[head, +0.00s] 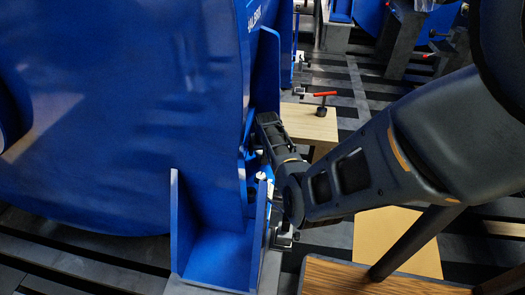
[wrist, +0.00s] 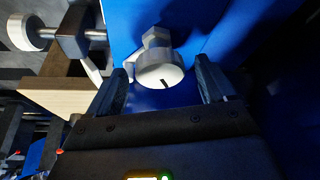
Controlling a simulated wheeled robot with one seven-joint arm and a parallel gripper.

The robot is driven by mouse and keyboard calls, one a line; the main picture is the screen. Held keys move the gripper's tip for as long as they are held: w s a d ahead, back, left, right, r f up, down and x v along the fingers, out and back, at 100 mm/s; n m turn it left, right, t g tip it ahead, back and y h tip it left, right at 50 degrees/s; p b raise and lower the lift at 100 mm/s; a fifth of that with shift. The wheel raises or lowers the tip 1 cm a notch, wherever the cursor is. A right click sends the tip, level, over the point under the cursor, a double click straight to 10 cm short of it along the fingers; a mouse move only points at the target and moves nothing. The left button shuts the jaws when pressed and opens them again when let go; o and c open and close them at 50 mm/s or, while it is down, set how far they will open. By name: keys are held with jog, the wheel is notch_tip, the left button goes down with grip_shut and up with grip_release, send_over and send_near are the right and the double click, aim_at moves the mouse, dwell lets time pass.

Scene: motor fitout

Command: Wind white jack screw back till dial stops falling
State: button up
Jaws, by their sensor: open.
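A white round screw head (wrist: 160,70) with a dark line on its face shows in the wrist view, in front of a hex nut against a blue wall. My gripper (wrist: 162,82) is open, with one dark finger on each side of the head. Gaps show between the fingers and the head. A second white round head (wrist: 22,32) on a shaft through a dark block is at upper left. In the head view my gripper is low beside the blue housing (head: 130,90), its fingertips not clearly seen. I cannot make out a dial face in either view.
A blue bracket (head: 215,255) stands close left of my wrist. A wooden block (head: 305,122) carrying a red-handled tool (head: 322,97) is behind. A tan board (head: 385,240) lies on the slatted floor, near a brown wooden top (head: 350,280) at front right.

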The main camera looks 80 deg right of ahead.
jog(key=c, duration=1.1)
jog(key=shift+o, duration=0.2)
jog(key=shift+s+n, duration=0.1)
jog(key=shift+n, duration=0.3)
jog(key=n+t, duration=0.1)
jog(key=n, duration=0.2)
jog(key=shift+s+d+y, duration=0.1)
jog(key=shift+d+y, duration=0.05)
jog(key=shift+y, duration=0.25)
jog(key=n+t+y+b, duration=0.1)
jog(key=n, duration=0.2)
jog(key=shift+d+f+n, duration=0.1)
jog(key=shift+d+n, duration=0.05)
jog(key=shift+n, duration=0.25)
jog(key=n+y+b, duration=0.1)
jog(key=n, duration=0.1)
jog(key=n+y+b, duration=0.1)
jog(key=n, duration=0.1)
jog(key=shift+s+d+t, duration=0.1)
jog(key=shift+d+t, duration=0.05)
jog(key=shift+t, duration=0.25)
jog(key=shift+d+n+y+b, duration=0.1)
jog(key=shift+n+y+b, duration=0.6)
jog(key=shift+n+b, duration=1)
jog(key=shift+n+p, duration=0.4)
jog(key=shift+n, duration=0.1)
